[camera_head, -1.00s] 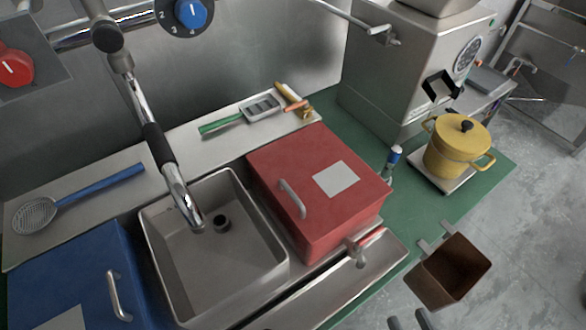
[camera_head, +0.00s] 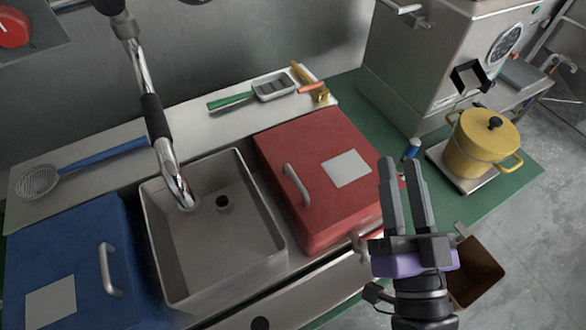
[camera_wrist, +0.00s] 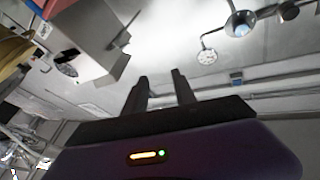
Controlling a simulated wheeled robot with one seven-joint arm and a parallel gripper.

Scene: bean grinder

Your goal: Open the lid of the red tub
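The red tub (camera_head: 345,228) stands right of the sink in the head view. Its red lid (camera_head: 312,150) is shut. A grey bar handle (camera_head: 296,185) is at the lid's left side, and a pale label (camera_head: 346,168) is on its top. My gripper (camera_head: 402,162) is right of the tub in the picture, its fingers pointing up the picture. The fingers are a little apart with nothing between them, and it does not touch the handle. In the wrist view the gripper (camera_wrist: 160,78) shows two separated fingers against the ceiling.
A metal sink (camera_head: 215,265) with a faucet (camera_head: 158,135) lies left of the tub. A blue tub (camera_head: 70,240) is farther left. A yellow pot (camera_head: 482,145) and a brown bin (camera_head: 478,275) are at the right.

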